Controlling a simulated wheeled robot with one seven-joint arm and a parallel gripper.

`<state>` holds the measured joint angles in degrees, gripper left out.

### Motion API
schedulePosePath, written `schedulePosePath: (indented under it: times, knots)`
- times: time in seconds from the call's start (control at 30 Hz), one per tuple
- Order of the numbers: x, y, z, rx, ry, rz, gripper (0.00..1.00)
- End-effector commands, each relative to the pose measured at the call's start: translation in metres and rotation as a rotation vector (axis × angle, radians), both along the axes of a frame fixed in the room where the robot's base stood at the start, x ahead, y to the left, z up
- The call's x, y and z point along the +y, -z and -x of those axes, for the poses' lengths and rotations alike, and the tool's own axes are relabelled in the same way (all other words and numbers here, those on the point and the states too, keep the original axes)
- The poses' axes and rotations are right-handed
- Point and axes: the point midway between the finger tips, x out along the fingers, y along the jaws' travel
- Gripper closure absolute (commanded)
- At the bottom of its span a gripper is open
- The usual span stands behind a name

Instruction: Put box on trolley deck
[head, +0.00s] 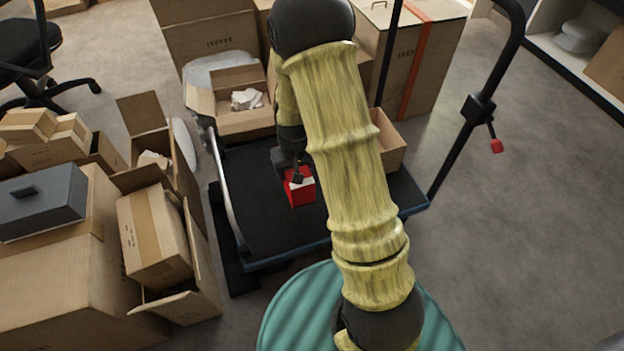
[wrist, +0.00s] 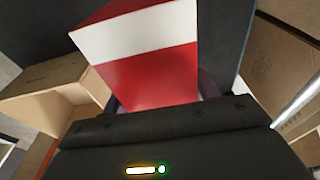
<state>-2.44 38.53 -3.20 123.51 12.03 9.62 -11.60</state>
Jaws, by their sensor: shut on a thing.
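The box (head: 300,192) is small and red with a white band. In the head view it is at my gripper (head: 297,176), over the black deck of the trolley (head: 265,215). My gripper is shut on the box. In the wrist view the red and white box (wrist: 150,62) fills the middle, held at my gripper (wrist: 158,100). I cannot tell whether the box touches the deck or is just above it. My arm hides part of the deck's right side.
An open carton (head: 243,122) with white paper stands at the deck's back, and a small open carton (head: 388,150) at its right. The trolley's black handle (head: 462,140) rises at the right. Stacked cartons (head: 60,270) stand at the left. The deck's front left is clear.

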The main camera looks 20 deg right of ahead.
Motion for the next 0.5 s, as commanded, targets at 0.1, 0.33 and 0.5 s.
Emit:
schedulePosePath:
  times: [0.1, 0.33, 0.5]
  knots:
    - [0.000, 0.001, 0.000, -0.001, 0.000, 0.000, 0.78]
    - [0.000, 0.036, 0.000, 0.001, 0.001, 0.000, 0.78]
    - [0.000, 0.061, 0.000, -0.001, 0.001, 0.000, 0.78]
